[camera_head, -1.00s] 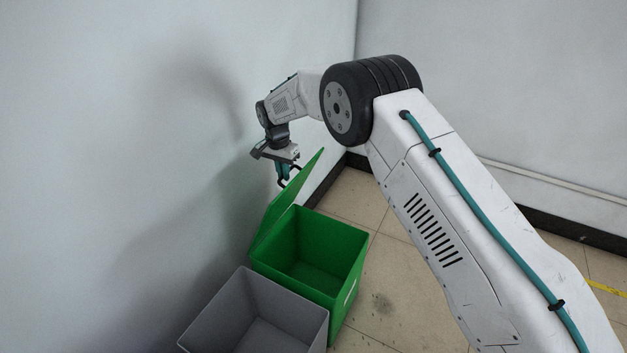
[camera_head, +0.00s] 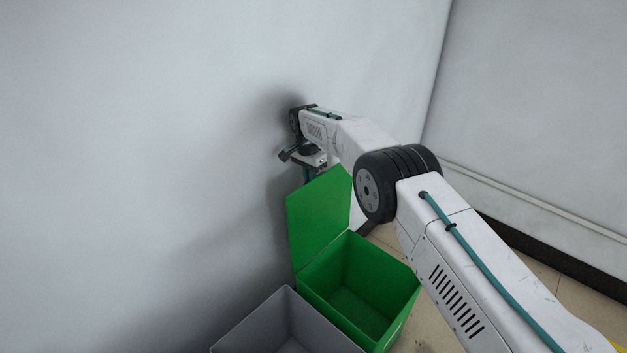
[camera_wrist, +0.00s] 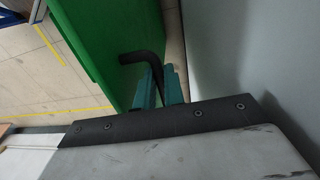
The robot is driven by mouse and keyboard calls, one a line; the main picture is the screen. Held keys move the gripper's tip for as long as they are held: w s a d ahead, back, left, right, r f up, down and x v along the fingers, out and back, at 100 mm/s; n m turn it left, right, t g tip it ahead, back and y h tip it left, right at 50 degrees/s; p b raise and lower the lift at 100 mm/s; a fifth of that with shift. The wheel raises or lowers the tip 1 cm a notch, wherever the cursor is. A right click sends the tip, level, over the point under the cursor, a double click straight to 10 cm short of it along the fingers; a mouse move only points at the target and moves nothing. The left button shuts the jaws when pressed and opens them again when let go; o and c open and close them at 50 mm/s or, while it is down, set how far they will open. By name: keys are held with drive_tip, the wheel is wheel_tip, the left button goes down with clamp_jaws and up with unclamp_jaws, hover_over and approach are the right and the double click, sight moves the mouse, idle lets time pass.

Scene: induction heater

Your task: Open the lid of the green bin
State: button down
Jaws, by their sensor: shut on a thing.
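The green bin (camera_head: 378,270) stands open, with its interior visible and empty. Its green lid (camera_head: 318,218) is raised steeply at the bin's left side, close to the wall. My gripper (camera_head: 309,175) is at the lid's upper edge, on the wall side, and its fingertips are partly hidden by the lid. In the wrist view the lid (camera_wrist: 105,45) fills the upper left. A black bent handle (camera_wrist: 145,60) runs from the lid to between the teal fingers of my gripper (camera_wrist: 161,88), which is shut on it.
A grey open bin (camera_head: 260,325) stands directly in front of the green bin. The pale wall (camera_head: 150,150) is close behind the lid and my gripper. Tiled floor (camera_head: 540,272) is free to the right of the bins.

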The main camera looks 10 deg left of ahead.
drive_tip(key=shift+d+f, duration=0.1)
drive_tip(key=shift+f, duration=0.2)
drive_tip(key=c, duration=1.5)
unclamp_jaws()
drive_tip(key=shift+r, duration=0.15)
drive_tip(key=shift+w, duration=0.1)
drive_tip(key=r, duration=0.7)
drive_tip(key=shift+w+a+r, duration=0.15)
drive_tip(key=shift+a+r, duration=0.1)
drive_tip(key=shift+r, duration=0.15)
